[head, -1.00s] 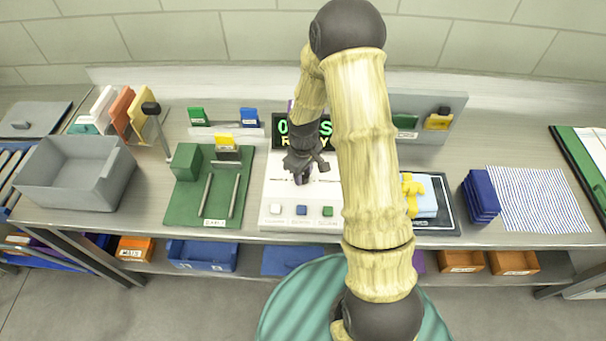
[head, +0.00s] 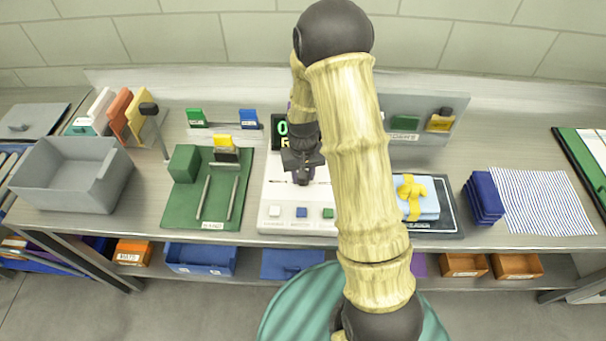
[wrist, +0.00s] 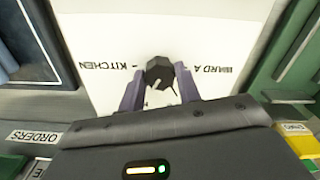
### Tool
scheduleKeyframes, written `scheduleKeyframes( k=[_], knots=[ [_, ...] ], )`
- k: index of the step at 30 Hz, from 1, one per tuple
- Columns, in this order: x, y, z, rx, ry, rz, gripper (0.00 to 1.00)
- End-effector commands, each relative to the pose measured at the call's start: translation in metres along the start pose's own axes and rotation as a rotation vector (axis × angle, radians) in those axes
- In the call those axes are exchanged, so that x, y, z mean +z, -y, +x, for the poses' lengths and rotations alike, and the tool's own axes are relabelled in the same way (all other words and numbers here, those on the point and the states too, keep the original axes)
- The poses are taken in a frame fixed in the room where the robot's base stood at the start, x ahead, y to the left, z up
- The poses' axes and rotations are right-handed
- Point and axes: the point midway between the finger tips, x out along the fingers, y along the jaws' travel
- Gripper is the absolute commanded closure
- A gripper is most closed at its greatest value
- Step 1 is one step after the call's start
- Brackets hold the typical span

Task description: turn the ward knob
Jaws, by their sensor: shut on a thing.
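The ward knob (wrist: 159,71) is a small dark, faceted knob on a white panel (wrist: 95,45). In the wrist view it sits between the two purple-grey fingers of my gripper (wrist: 160,86), which is shut on it. A pale mark shows on the knob's near side. The panel prints KITCHEN to its left and WARD A to its right, both upside down. In the head view my gripper (head: 302,172) points down at the white console (head: 268,190), and hides the knob there.
A dark display (head: 279,127) with green text stands behind, mostly hidden by my arm. A green tray with rails (head: 182,212) is left of the console. A blue parcel with a yellow ribbon (head: 422,206) is right. A grey bin (head: 60,185) stands far left.

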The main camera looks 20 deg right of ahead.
Motion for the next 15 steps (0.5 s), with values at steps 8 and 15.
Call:
scheduleKeyframes(
  k=[8, 15],
  knots=[
    [-0.0008, 0.0005, -0.0011, -0.001, -0.003, 0.006, 0.89],
    [-0.0007, 0.0005, -0.0009, -0.001, -0.002, 0.004, 0.45]
  ],
)
